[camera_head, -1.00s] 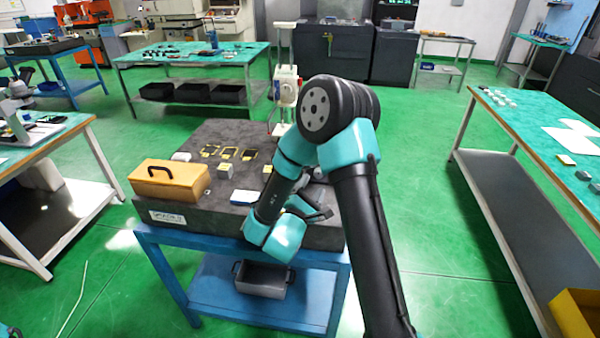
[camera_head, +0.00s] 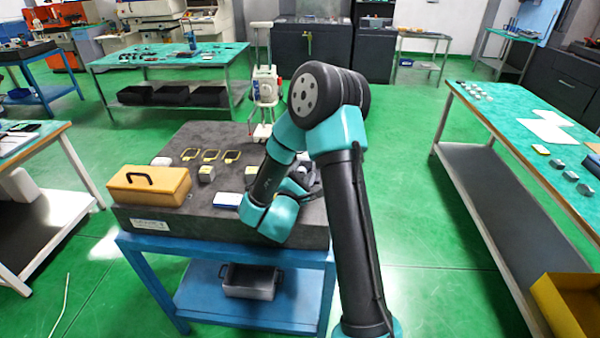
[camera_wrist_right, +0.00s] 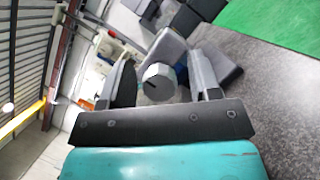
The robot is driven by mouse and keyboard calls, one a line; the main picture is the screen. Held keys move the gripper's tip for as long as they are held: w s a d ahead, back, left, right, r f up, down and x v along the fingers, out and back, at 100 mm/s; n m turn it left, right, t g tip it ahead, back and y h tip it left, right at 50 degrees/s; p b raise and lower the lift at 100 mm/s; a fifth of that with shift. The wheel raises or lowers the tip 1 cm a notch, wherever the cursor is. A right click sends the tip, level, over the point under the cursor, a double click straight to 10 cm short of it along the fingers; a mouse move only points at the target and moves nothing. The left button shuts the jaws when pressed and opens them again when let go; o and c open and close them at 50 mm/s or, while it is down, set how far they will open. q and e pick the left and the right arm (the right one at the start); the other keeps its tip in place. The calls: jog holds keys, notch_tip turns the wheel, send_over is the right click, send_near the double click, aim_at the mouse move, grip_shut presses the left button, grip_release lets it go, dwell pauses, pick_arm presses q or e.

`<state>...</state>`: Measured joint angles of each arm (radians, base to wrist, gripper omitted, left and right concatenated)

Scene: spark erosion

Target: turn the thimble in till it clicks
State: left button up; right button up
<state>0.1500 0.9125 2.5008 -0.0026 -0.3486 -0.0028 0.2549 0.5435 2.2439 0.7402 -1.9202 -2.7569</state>
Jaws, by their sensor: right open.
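The thimble appears to be the pale grey round knob (camera_wrist_right: 158,82) with a dark line on its face in the right wrist view. It sits between the two fingers of my right gripper (camera_wrist_right: 162,76), which is open, with a visible gap on both sides. Behind the knob is a grey block-like body (camera_wrist_right: 178,48), partly hidden by the fingers. In the head view my right gripper (camera_head: 303,180) is over the right part of the dark granite plate (camera_head: 200,222), mostly behind my own arm. The thimble cannot be made out there. My left gripper is not in view.
On the plate stand a yellow case (camera_head: 150,186) with a black handle, a blue-and-white block (camera_head: 227,200), a small grey block (camera_head: 206,174) and several yellow-edged frames (camera_head: 210,155). A white stand (camera_head: 264,90) rises behind. A grey bin (camera_head: 250,282) sits on the blue shelf below.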

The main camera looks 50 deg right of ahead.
jog(key=shift+c, duration=0.2)
jog(key=c, duration=0.9)
